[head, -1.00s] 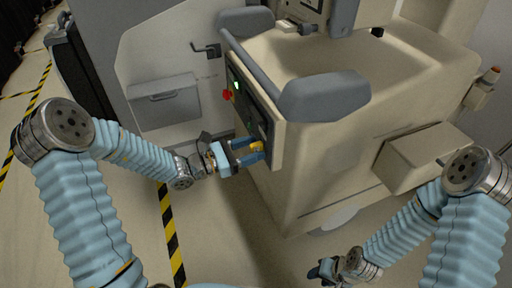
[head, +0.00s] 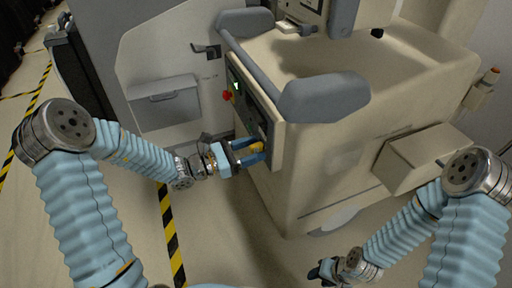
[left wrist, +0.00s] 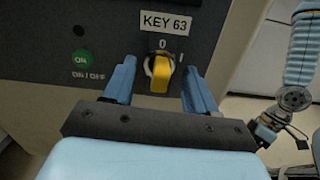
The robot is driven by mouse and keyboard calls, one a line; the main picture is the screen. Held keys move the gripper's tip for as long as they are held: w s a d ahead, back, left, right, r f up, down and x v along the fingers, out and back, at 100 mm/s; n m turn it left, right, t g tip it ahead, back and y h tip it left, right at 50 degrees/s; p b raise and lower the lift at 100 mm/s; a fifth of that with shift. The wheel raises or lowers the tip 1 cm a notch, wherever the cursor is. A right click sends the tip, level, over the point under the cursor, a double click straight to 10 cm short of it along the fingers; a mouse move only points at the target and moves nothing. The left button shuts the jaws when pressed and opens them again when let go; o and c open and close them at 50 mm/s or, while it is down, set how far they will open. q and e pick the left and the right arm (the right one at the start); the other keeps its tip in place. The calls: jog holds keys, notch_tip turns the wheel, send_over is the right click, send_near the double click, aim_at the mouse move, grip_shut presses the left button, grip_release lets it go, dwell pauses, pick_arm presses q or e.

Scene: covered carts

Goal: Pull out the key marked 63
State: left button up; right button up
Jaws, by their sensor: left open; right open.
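The yellow key (left wrist: 160,75) sits in a round lock on the cart's dark panel, under a white label reading KEY 63 (left wrist: 170,22). It stands near upright, by the 0 mark. In the head view the key (head: 257,147) is a small yellow spot at the panel. My left gripper (head: 252,151) is open at the panel; in the left wrist view its blue fingers (left wrist: 160,84) stand on either side of the key, apart from it. My right gripper (head: 322,270) is open and empty, low over the floor, far from the panel.
A green ON button (left wrist: 82,58) is left of the key. A red button (head: 227,96) sits higher on the panel. The grey handlebar (head: 252,68) of the beige cart (head: 340,150) is above my left gripper. Open floor lies in front.

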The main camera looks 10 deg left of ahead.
dwell(0.3)
pick_arm(q)
grip_shut()
jog(key=shift+a, duration=0.1)
jog(key=shift+p+v, duration=0.65)
jog(key=shift+v, duration=2.25)
jog(key=shift+f, duration=0.1)
